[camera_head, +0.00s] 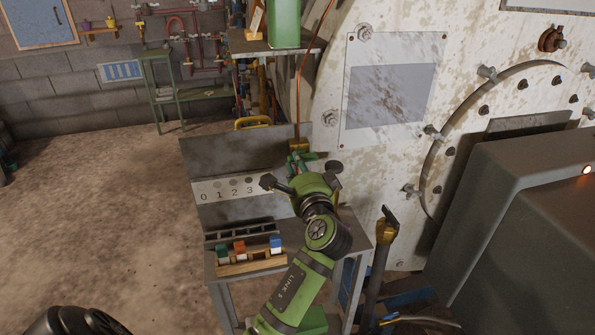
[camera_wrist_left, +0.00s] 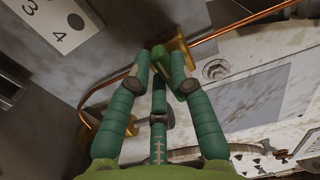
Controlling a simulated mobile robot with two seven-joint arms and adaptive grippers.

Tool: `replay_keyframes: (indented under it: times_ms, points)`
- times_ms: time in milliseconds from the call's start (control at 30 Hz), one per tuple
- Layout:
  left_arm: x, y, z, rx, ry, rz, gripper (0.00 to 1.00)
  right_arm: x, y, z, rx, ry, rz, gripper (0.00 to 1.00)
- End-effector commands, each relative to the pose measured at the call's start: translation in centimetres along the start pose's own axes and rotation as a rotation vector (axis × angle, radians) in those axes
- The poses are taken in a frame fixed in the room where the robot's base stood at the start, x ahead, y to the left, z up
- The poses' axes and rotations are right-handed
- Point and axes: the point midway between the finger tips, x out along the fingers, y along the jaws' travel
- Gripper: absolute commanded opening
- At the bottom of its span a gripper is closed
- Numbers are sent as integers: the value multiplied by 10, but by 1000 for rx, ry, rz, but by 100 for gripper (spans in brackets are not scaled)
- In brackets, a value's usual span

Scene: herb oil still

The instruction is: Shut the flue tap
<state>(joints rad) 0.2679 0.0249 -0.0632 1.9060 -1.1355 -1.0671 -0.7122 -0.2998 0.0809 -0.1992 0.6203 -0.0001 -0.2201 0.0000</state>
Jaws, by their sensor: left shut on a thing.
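My left gripper (camera_head: 297,166) is at the fitting. In the left wrist view its green fingers (camera_wrist_left: 160,70) close around the green piece. The fingers hide most of it, and I cannot tell the handle's angle. My right gripper is not in view.
A panel marked with numbers and grey dots (camera_head: 227,190) stands left of the gripper. A wooden rack with coloured blocks (camera_head: 252,260) is on the bench below. A large pale metal vessel wall (camera_head: 375,160) rises at right, with a dark lever (camera_head: 380,255) near it.

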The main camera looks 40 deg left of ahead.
Motion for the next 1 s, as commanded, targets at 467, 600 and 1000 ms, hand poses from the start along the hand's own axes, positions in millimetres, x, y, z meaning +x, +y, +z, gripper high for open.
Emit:
replay_keyframes:
  times_ms: [467, 600, 1000]
  points:
    - [0, 3, -1, -69, 1, 6, 0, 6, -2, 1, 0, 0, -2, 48]
    - [0, 3, -1, -69, 1, 6, 0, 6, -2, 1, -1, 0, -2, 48]
    - [0, 2, -1, -65, 0, 3, 46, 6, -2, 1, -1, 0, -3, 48]
